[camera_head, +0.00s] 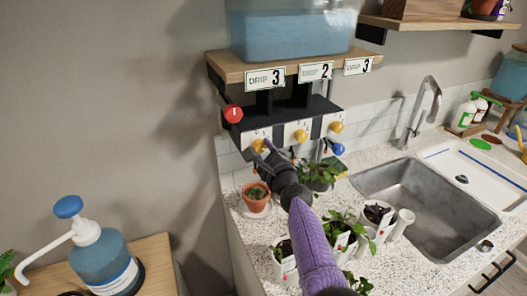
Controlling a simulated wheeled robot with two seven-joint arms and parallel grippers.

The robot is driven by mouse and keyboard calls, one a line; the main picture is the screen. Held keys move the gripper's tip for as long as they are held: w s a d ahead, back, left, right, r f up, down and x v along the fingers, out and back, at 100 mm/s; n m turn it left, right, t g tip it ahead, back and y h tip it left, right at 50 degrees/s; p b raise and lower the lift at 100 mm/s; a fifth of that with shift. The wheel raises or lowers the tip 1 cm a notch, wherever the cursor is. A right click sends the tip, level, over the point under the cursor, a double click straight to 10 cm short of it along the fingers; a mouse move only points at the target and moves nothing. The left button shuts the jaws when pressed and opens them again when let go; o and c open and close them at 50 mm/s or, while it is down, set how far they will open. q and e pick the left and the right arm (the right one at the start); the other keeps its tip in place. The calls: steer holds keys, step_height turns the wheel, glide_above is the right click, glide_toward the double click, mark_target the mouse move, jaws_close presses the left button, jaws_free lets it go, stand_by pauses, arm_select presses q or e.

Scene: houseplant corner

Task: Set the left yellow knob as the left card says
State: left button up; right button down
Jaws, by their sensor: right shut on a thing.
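The left card (265,79) reads DRIP 3 and hangs on the front edge of the wooden shelf. The left yellow knob (258,144) is on a white panel below it. My right gripper (262,151), on the purple arm, is shut on this knob. The fingers and wrist cover part of the knob and its dial, so I cannot tell its setting. The middle yellow knob (301,136) and right yellow knob (337,127) sit to its right on similar panels. My left gripper is not in view.
A red knob (233,114) sits at the unit's left end and a blue knob (338,149) low at its right. A water tank (292,35) stands on the shelf above. A potted plant (256,194) and several planters stand under and beside my right arm, left of the sink (440,215).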

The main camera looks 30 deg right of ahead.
steer(key=shift+c, duration=1.1)
jaws_free()
steer(key=shift+s, duration=0.3)
steer(key=s+p, duration=0.3)
steer(key=s, duration=0.6)
steer(key=shift+s+a+f, duration=0.15)
steer(key=shift+a, duration=0.2)
